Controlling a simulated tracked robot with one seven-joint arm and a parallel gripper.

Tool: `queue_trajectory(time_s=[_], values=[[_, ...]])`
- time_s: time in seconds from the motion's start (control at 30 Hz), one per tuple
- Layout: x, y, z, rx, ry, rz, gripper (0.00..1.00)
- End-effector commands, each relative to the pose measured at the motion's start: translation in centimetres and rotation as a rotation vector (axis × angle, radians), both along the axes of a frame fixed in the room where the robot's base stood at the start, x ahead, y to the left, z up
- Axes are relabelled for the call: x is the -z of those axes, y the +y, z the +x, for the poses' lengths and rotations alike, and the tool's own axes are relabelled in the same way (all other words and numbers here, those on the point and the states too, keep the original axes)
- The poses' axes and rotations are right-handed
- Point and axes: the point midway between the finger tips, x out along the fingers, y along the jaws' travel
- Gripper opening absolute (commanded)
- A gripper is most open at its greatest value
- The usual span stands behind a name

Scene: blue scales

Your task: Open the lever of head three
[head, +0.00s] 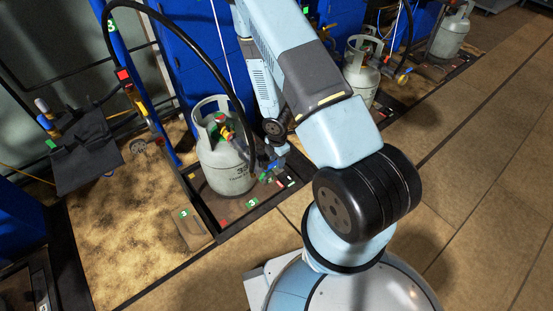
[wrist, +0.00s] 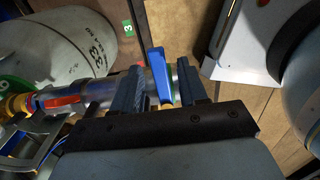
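A blue lever (wrist: 160,72) stands up from a metallic filling head (wrist: 92,92) in the wrist view. My gripper (wrist: 163,85) has its two dark fingers apart, one on each side of the lever. The left finger is close to the lever, and I cannot tell whether it touches. A gap shows on the right side. The cylinder also shows in the wrist view (wrist: 60,45).
Green tags marked 3 sit on the scale frame (head: 230,232) around the cylinder. A black hose (head: 205,50) arches over it from a blue column (head: 185,70). More cylinders (head: 362,72) stand at the upper right. The tiled floor (head: 480,190) at right is clear.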

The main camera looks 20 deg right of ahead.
Motion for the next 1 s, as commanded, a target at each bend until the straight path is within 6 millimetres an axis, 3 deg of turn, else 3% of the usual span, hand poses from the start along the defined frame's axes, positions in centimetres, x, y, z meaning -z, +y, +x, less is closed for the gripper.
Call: queue_trajectory(time_s=[0.43,1.0], values=[[-0.02,-0.01,-0.02,0.0,0.0,0.0,0.0],[0.0,0.18,-0.1,0.006,0.001,0.001,0.0]])
